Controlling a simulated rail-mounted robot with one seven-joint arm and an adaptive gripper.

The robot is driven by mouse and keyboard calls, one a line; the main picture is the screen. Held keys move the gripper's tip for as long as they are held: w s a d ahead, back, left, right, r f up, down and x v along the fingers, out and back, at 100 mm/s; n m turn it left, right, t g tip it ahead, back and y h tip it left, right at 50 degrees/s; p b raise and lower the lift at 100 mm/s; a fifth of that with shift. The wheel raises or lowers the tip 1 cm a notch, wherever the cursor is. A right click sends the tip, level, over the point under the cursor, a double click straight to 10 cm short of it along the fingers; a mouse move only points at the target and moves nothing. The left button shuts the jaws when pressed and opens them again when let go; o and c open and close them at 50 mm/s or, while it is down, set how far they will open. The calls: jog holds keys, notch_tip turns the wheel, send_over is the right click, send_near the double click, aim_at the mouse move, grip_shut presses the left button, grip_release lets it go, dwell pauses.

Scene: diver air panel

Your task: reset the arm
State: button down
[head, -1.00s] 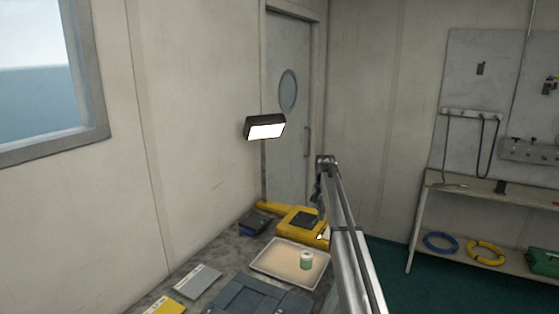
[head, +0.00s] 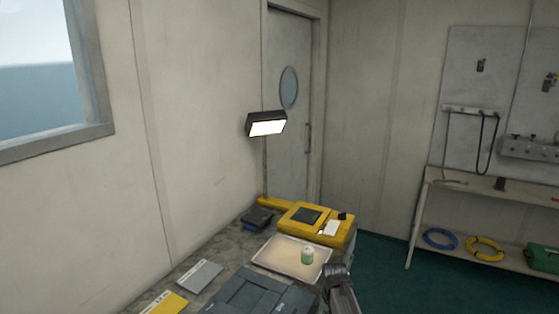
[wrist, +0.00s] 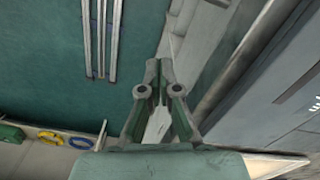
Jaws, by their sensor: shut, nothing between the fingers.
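My gripper (wrist: 158,75) shows in the middle of the wrist view, with its fingers together and nothing between them. It hangs clear of any object in that view, with the green floor (wrist: 50,75) behind it. In the head view only part of my arm shows at the bottom, right of the tray, and I cannot make out the fingertips there.
A bench along the wall holds a tray (head: 266,262) with a small green-and-white jar (head: 307,256), a yellow device (head: 318,222), a dark case (head: 262,295) and booklets (head: 200,275). A shelf (head: 500,192) with coiled hoses (head: 484,249) stands at right. Floor between is clear.

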jog(key=s+f+n, duration=0.1)
jog(key=s+f, duration=0.2)
jog(key=s, duration=0.7)
jog(key=s+f+n, duration=0.1)
jog(key=s+f, duration=0.1)
jog(key=s, duration=0.9)
jog(key=s+f+g+b, duration=0.6)
jog(key=s+f+b, duration=0.4)
jog(key=s+f, duration=1.7)
jog(key=shift+s+f+g, duration=0.25)
jog(key=shift+f+g, duration=0.15)
jog(key=shift+f, duration=0.5)
